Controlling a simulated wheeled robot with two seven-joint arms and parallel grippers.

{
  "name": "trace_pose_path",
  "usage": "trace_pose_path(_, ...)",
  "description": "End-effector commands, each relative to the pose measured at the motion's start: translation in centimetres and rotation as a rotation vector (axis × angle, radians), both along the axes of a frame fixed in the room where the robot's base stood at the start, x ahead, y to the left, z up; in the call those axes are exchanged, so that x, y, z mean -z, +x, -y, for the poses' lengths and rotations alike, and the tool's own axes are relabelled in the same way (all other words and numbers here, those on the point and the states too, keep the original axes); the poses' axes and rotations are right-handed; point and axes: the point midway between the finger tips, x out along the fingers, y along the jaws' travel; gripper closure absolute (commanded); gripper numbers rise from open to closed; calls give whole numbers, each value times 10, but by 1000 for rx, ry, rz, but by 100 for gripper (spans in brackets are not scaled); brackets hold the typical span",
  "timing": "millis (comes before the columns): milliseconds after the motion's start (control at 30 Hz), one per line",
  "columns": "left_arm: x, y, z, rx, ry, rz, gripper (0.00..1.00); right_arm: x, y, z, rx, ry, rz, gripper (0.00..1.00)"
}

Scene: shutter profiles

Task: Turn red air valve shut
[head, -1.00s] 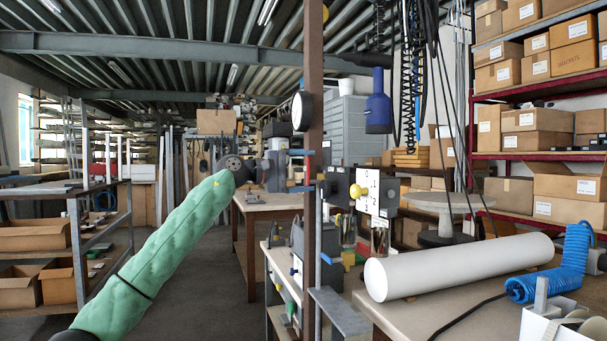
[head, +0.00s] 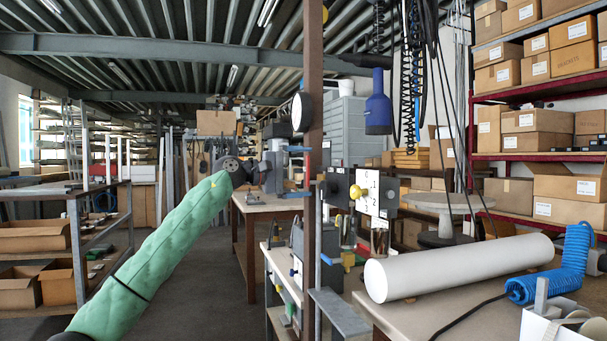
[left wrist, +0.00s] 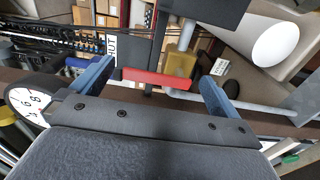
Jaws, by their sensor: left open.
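The red valve handle (left wrist: 157,78) lies between my left gripper's two blue fingers in the left wrist view, with a small gap at each end. A yellow block (left wrist: 180,66) sits just behind it. The left gripper also shows in the left wrist view (left wrist: 157,88), open and holding nothing. A small sign reading "SHUT" (left wrist: 112,43) is near the handle. My right gripper is out of view.
A brown post (head: 313,70) carries a round gauge (head: 302,111). Right of it are a dark box with a yellow knob (head: 355,191) and a numbered white plate (head: 378,192). A white roll (head: 455,266) lies on the right bench. A shelf rack (head: 75,225) stands left.

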Motion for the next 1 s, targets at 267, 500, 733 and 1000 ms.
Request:
trace_pose_path(267,1,-12,-40,-2,0,-1,0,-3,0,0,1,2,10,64)
trace_pose_path(500,2,-20,-64,-1,1,0,0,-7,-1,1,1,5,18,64)
trace_pose_path(733,1,-21,-69,0,1,-1,0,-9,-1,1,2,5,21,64)
trace_pose_path(1000,1,-21,-68,0,1,-1,0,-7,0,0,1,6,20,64)
